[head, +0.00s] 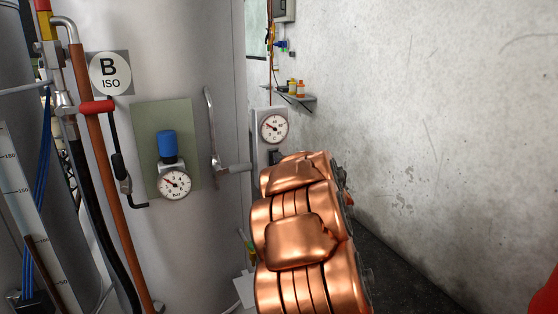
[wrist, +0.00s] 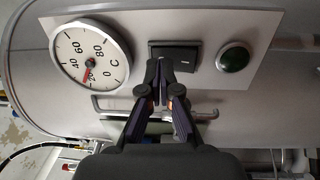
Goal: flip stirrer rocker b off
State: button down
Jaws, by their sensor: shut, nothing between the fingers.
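The stirrer rocker (wrist: 180,54) is a black switch in a dark frame on a pale panel in the wrist view, with a small light mark toward its right end. Which way it is tipped is hard to tell. My gripper (wrist: 164,88) is shut and empty, its fingertips at the lower left part of the rocker and covering some of it. I cannot tell whether they touch. In the head view my copper-coloured arm hides the gripper and most of the panel. A round sign reading B ISO (head: 110,73) is on the tank.
On the panel, a temperature dial (wrist: 92,54) is left of the rocker and a dark green lamp (wrist: 235,58) right of it. A metal handle (wrist: 112,112) runs below. In the head view a pressure gauge with a blue knob (head: 167,147) and red-brown pipe (head: 97,180) stand left; a concrete wall (head: 440,120) right.

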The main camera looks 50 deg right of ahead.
jog(key=r+b+v, duration=0.1)
jog(key=r+v, duration=0.2)
jog(key=v, duration=0.9)
jog(key=shift+a+b, duration=0.25)
jog(key=shift+b, duration=0.05)
jog(key=shift+s, duration=0.1)
jog(key=s+a+f+m+g+y+p, duration=0.1)
jog(key=s+a+f+m+g+p, duration=0.15)
jog(key=a+m+g, duration=0.4)
jog(key=s+a+f+m+g+p, duration=0.2)
jog(key=s+a+f+m, duration=0.15)
jog(key=a, duration=0.55)
jog(key=s+a+f+m+g+y+p, duration=0.1)
jog(key=s+a+f+m+g+p, duration=0.15)
jog(key=a+f+m+g, duration=0.35)
jog(key=s+a+n+g+y+p, duration=0.1)
jog(key=s+a+g+y, duration=0.3)
jog(key=s+a, duration=1.3)
jog(key=shift+s+a+r+n+g+y, duration=0.2)
jog(key=shift+a+r+n+g+y, duration=0.3)
jog(key=shift+a, duration=0.6)
